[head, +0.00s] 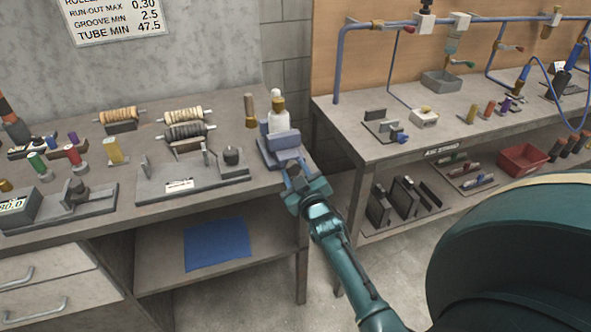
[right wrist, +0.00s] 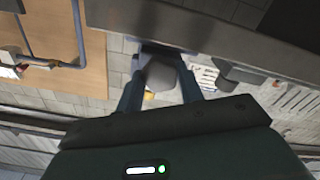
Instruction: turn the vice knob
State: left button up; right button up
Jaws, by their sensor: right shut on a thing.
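The blue-grey vice (head: 282,140) sits at the right front corner of the left bench. My right gripper (head: 298,178) reaches up to its front side from below right. In the right wrist view, the gripper's two fingers (right wrist: 160,92) are on either side of a grey block-like knob (right wrist: 161,74) and shut on it. In the head view the knob is mostly hidden by the gripper. The knob's turn angle cannot be read. My left gripper is not in view.
A gap separates the left bench from the right bench (head: 350,148). A blue cloth (head: 216,245) lies on the lower shelf.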

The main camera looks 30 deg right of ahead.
jog(key=m+p, duration=0.1)
jog(key=m, duration=0.3)
jog(key=shift+m, duration=0.3)
jog(key=shift+m+p, duration=0.45)
jog(key=shift+m, duration=2.05)
jog(key=o, duration=1)
jog(key=v, duration=1.3)
jog(key=shift+b, duration=0.45)
jog(key=shift+s+d, duration=0.1)
jog(key=shift+s, duration=0.05)
